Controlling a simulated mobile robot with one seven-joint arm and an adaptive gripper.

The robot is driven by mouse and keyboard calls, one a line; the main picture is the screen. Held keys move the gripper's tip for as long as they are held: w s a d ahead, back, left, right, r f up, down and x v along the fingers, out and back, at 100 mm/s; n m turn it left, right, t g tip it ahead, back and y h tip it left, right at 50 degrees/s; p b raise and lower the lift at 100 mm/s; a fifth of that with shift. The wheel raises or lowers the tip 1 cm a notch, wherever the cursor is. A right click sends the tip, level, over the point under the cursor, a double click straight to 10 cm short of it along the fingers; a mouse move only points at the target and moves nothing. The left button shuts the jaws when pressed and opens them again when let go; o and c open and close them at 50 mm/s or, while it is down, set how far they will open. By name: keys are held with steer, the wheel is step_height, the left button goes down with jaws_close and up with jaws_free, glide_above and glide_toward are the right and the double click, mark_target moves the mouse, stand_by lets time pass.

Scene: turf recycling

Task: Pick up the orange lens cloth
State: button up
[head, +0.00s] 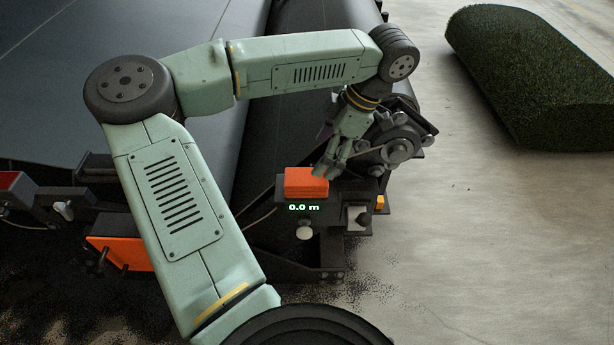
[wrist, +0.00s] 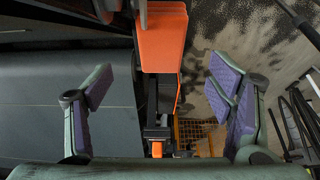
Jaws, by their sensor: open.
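The orange lens cloth (head: 306,182) looks like a folded orange block and lies on top of the dark control box with the "0.0 m" display. In the wrist view the orange cloth (wrist: 163,40) is at the top centre, ahead of and between the spread fingers. My gripper (head: 330,172) is just above and to the right of the cloth in the head view. In the wrist view my gripper (wrist: 160,88) is open, with purple pads apart and nothing held between them. I cannot tell the exact gap between fingertips and cloth.
The control box (head: 345,195) has a knob (head: 304,233) and a small lever at its front. Rollers and pulleys (head: 398,148) stand close behind my gripper. A large turf roll (head: 530,80) lies at the upper right. The concrete floor (head: 490,250) at right is mostly clear.

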mark_target(308, 177)
steer(key=x, duration=0.4)
steer(key=shift+s+f+p, duration=0.15)
steer(key=shift+p, duration=0.2)
steer(key=p+x, duration=0.1)
steer(key=x, duration=0.3)
steer(key=shift+a+p, duration=0.2)
steer(key=shift+p, duration=0.2)
steer(key=shift+a+f, duration=0.15)
steer(key=shift+f, duration=0.35)
steer(key=shift+f+b, duration=0.25)
steer(key=shift+b, duration=0.3)
steer(key=c, duration=1.2)
steer(key=shift+r+p, duration=0.15)
steer(key=shift+p, duration=0.15)
steer(key=shift+c, duration=0.2)
